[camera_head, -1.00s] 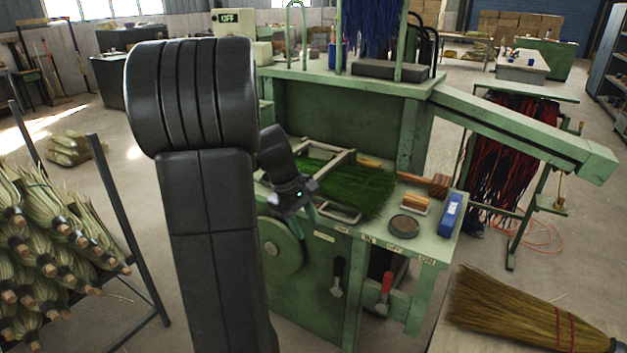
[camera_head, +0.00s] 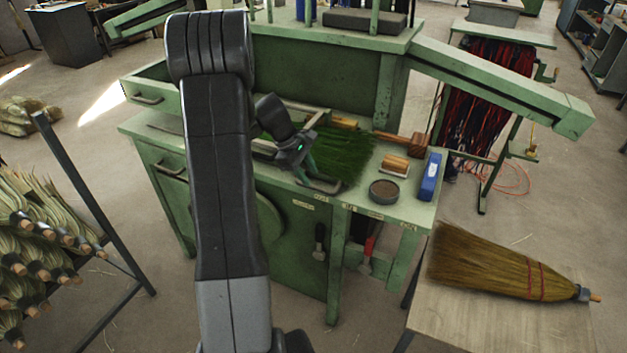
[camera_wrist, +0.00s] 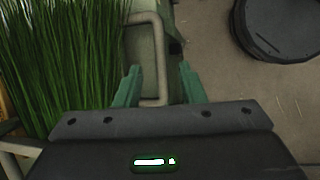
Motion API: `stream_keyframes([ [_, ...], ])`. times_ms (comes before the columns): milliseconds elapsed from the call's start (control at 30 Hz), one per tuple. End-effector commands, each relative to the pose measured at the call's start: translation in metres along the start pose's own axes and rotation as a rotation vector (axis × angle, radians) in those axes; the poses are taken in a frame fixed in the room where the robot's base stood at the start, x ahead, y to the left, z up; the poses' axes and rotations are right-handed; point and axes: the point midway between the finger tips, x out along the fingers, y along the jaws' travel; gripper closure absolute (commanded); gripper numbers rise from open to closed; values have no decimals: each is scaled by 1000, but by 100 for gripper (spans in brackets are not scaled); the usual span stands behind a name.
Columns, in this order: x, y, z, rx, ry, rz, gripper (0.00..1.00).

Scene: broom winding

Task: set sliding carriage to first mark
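My gripper (camera_head: 312,174) is low over the green bench top (camera_head: 408,210), at the front left of a bundle of green bristles (camera_head: 348,157). In the wrist view its two green fingers (camera_wrist: 160,88) are apart, one on each side of a pale U-shaped handle (camera_wrist: 152,20). I cannot tell whether they touch it. The handle sits by a green metal block beside the bristles (camera_wrist: 70,60). A pale frame (camera_head: 318,119) runs behind my gripper; my wrist hides part of it. I cannot tell which part is the sliding carriage. Small labels (camera_head: 303,204) line the bench's front edge, too small to read surely.
A round dark tin (camera_head: 384,191), a wooden block (camera_head: 396,165) and a blue box (camera_head: 431,177) stand right on the bench. Black (camera_head: 319,242) and red (camera_head: 367,254) levers hang below. A finished broom (camera_head: 505,270) lies on a side table. A broom rack (camera_head: 50,240) stands left.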

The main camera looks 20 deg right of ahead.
Motion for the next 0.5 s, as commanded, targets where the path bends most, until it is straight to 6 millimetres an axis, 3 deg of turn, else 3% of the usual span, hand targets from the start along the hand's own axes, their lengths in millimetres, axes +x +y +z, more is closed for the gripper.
stream_keyframes([
  [200, 32, 0, 1, 1, -1, -2, 64],
  [500, 43, 0, 0, 1, 1, -1, 64],
])
